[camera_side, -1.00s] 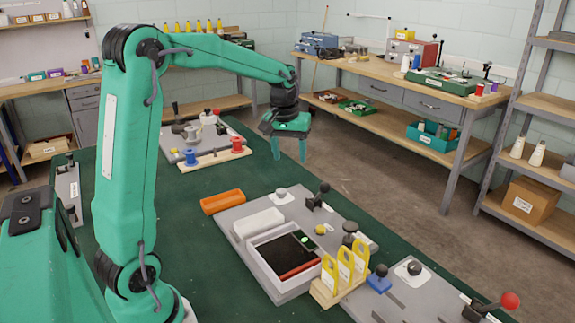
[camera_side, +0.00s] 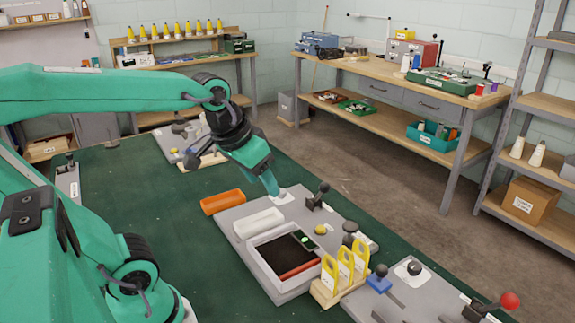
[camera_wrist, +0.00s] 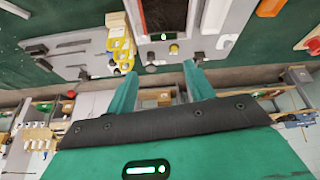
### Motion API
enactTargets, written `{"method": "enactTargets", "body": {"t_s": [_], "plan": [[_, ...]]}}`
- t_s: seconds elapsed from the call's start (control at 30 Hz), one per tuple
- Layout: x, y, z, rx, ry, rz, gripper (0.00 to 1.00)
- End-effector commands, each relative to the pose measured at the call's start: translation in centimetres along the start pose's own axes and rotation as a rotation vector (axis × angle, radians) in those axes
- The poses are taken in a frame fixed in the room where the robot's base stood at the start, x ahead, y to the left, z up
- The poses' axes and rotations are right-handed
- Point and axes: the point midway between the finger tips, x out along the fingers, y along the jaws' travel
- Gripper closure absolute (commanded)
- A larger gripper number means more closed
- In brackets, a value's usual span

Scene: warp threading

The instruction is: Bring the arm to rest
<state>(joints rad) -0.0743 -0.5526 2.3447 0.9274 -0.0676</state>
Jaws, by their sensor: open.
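My gripper (camera_side: 272,187) hangs tilted in the side view, near the far left corner of a grey work plate (camera_side: 235,216). Its height above the plate is hard to judge. In the wrist view, my gripper (camera_wrist: 158,68) has its two green fingers spread apart, with nothing between them. On the plate are a white block (camera_side: 258,223) and a light-walled tray (camera_side: 263,268) with a dark inside and a red strip. An orange block (camera_side: 222,201) lies on the green table beside the plate.
A wooden stand with yellow loops (camera_side: 345,268) is at the plate's near edge. A black-knobbed lever (camera_side: 318,197) rises behind the tray. A red-knobbed lever (camera_side: 509,301) is at lower right. Another fixture (camera_side: 184,140) stands behind my arm.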

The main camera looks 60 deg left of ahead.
Motion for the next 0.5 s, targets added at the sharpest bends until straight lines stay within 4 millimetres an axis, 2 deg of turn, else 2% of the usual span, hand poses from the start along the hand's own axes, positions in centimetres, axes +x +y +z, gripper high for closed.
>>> {"method": "enactTargets", "body": {"t_s": [0.1,0.2,0.5], "plan": [[-0.3,0.7,2.1,0.058,0.031,0.016,0.47],[-0.4,1.1,3.3,0.096,0.05,0.026,0.47],[-0.3,1.4,4.8,0.137,0.069,0.036,0.47]]}}
